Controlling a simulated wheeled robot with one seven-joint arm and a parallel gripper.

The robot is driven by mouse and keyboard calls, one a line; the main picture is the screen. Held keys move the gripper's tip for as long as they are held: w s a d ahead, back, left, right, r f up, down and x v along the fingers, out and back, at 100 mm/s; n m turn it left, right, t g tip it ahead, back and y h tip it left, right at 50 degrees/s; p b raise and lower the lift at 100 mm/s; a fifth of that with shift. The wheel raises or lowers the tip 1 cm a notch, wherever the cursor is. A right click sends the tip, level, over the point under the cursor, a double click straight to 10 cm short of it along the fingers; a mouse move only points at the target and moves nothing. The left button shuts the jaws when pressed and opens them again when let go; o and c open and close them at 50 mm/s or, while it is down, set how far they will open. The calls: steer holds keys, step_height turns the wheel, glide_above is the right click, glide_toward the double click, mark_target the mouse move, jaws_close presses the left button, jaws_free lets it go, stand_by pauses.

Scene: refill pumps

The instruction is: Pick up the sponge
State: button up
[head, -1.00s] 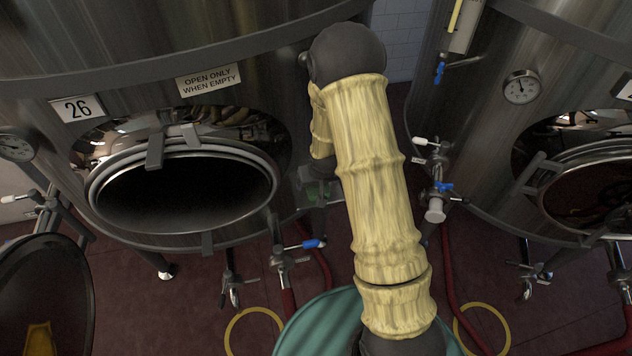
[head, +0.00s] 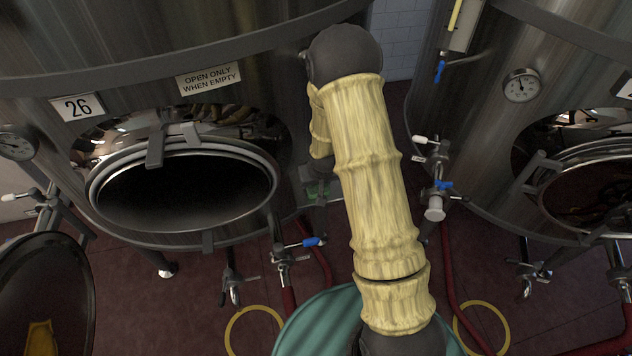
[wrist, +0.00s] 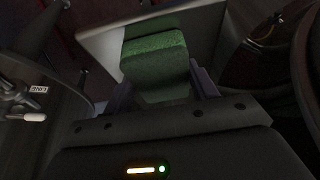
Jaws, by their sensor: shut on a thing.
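The sponge (wrist: 155,58) is a green block in the wrist view, between the two fingers of my gripper (wrist: 163,88). My gripper is shut on it, with one finger at each side. A light grey surface (wrist: 100,40) lies just behind the sponge. I cannot tell whether the sponge touches that surface. In the head view, a small patch of green (head: 318,190) shows beside my arm, between the two tanks. My gripper is mostly hidden there by my own arm.
A steel tank with an open round hatch (head: 185,195) stands at the left, its door (head: 45,290) swung out. Another tank (head: 490,120) stands at the right. Valves with blue handles (head: 312,242) and red hoses (head: 450,270) lie low between them.

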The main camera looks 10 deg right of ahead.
steer(key=shift+r, duration=0.15)
steer(key=shift+s+r+b, duration=0.2)
steer(key=shift+b, duration=0.25)
step_height(320, 180, up, 6)
steer(key=shift+r+b, duration=0.25)
steer(key=shift+b, duration=0.2)
steer(key=s+b, duration=1.6)
steer(key=s, duration=0.3)
steer(key=shift+s, duration=0.35)
steer(key=shift+f, duration=0.1)
